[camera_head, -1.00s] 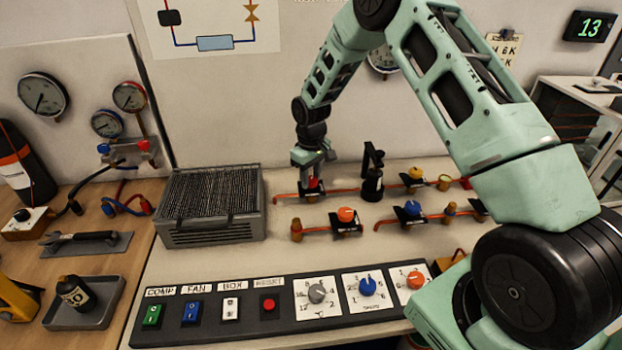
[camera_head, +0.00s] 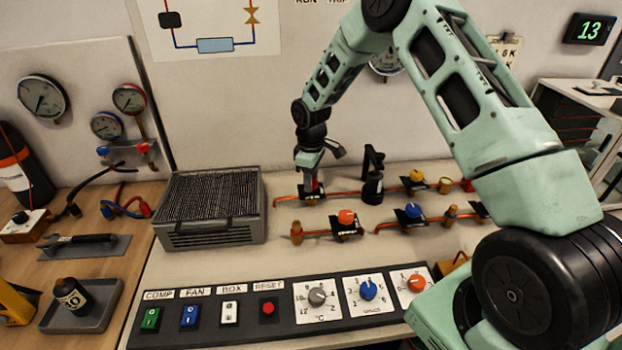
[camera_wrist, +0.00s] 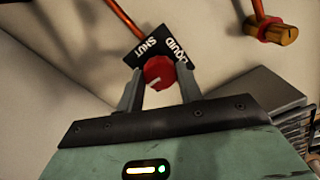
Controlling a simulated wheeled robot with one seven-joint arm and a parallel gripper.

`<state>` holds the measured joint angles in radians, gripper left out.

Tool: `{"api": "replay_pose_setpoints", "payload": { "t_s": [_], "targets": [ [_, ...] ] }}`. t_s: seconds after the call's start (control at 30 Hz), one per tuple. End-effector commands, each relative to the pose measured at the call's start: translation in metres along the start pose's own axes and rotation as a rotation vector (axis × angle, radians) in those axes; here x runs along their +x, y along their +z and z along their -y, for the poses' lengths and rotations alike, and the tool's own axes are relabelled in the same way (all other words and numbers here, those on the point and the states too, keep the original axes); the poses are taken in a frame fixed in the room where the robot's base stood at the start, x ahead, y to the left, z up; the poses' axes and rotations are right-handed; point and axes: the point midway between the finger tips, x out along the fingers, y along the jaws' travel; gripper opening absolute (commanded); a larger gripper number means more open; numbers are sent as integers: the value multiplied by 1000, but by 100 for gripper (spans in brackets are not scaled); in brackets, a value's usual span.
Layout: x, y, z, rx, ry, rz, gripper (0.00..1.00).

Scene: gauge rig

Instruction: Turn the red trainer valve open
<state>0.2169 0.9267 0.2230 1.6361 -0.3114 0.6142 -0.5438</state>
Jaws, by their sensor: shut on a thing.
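The red valve knob (camera_wrist: 158,72) sits on a black plate (camera_wrist: 163,45) lettered LIQUID and SHUT in the wrist view. A pale mark shows on the knob. My gripper (camera_wrist: 160,80) has one finger on each side of the knob and is shut on it. The knob is mostly hidden there by the fingers.
A grey finned unit (camera_head: 212,207) stands just left of my gripper. A black upright fitting (camera_head: 373,175) stands close on the right. An orange valve (camera_head: 346,217) and a blue valve (camera_head: 410,211) sit nearer the front. The switch panel (camera_head: 280,308) lies along the front.

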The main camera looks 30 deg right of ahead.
Motion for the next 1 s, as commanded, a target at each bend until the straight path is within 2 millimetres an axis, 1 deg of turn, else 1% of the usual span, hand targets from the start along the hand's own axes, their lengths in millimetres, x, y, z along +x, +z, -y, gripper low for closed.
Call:
{"api": "replay_pose_setpoints", "payload": {
  "t_s": [0.2, 0.23, 0.27, 0.3, 0.57, 0.7, 0.77, 0.87, 1.0],
  "targets": [
    [-1, 0, -1, -1, 2, -1, 13],
    [-1, 0, -1, -1, 2, -1, 39],
    [-1, 0, -1, -1, 2, -1, 47],
    [-1, 0, -1, -1, 2, -1, 58],
    [0, 0, 0, 0, 1, 0, 58],
    [-7, 0, -1, 1, 2, -2, 58],
    [-14, 0, -1, 2, 3, -2, 58],
    [-32, 0, -1, 2, 4, -4, 58],
    [-64, -1, -1, 1, 5, -4, 58]
  ]
}}
